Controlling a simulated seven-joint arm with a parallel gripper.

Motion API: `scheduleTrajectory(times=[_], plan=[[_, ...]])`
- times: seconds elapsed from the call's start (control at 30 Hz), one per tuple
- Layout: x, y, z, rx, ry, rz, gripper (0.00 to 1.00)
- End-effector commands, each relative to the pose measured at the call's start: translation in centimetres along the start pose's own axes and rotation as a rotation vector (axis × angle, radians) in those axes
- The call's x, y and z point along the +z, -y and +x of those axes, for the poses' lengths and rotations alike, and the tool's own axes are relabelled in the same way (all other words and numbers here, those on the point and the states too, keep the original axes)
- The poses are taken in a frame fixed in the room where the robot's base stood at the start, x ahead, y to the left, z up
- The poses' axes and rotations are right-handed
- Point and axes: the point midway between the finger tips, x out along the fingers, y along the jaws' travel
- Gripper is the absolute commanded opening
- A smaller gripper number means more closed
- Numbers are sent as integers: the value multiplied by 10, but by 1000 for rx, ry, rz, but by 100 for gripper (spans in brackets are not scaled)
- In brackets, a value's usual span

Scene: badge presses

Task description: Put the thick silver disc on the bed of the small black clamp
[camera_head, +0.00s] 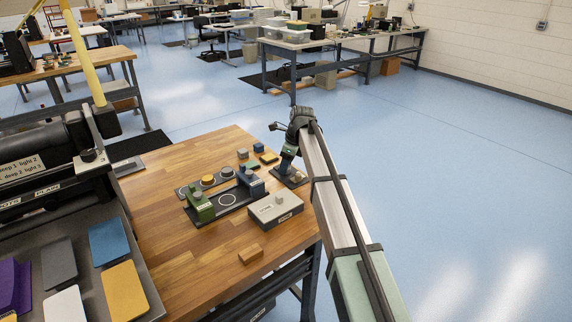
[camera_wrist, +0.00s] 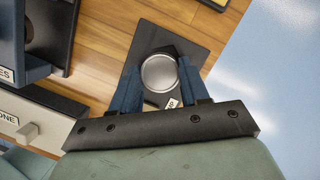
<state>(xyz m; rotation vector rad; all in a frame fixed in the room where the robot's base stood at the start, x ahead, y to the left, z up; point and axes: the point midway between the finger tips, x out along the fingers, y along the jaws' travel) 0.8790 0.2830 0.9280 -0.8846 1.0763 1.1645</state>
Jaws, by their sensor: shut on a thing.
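The silver disc (camera_wrist: 158,72) sits between the two blue fingers of my gripper (camera_wrist: 158,88) in the wrist view. My gripper is shut on it. Beneath the disc is a black base plate (camera_wrist: 160,35) with a small white label, which looks like the small black clamp. Dark parts show close around the disc; the disc hides the middle of the plate, so I cannot tell if it touches the bed. In the head view my gripper (camera_head: 288,162) is low over the dark base (camera_head: 292,178) at the table's right edge, and the disc is hidden.
To the left are a green press (camera_head: 200,206), a blue press (camera_head: 250,184) and a grey box with a knob (camera_head: 277,209). Small blocks (camera_head: 268,158) lie behind.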

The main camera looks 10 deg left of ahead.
Motion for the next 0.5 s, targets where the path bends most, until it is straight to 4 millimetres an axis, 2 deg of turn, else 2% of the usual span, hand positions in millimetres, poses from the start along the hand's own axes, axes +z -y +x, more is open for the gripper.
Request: scheduleTrajectory(times=[0.37, 0.4, 0.5], plan=[[-1, 0, 5, 1, 0, 0, 14], [-2, 0, 6, 1, -1, 0, 46], [-2, 0, 6, 1, -1, 0, 56]])
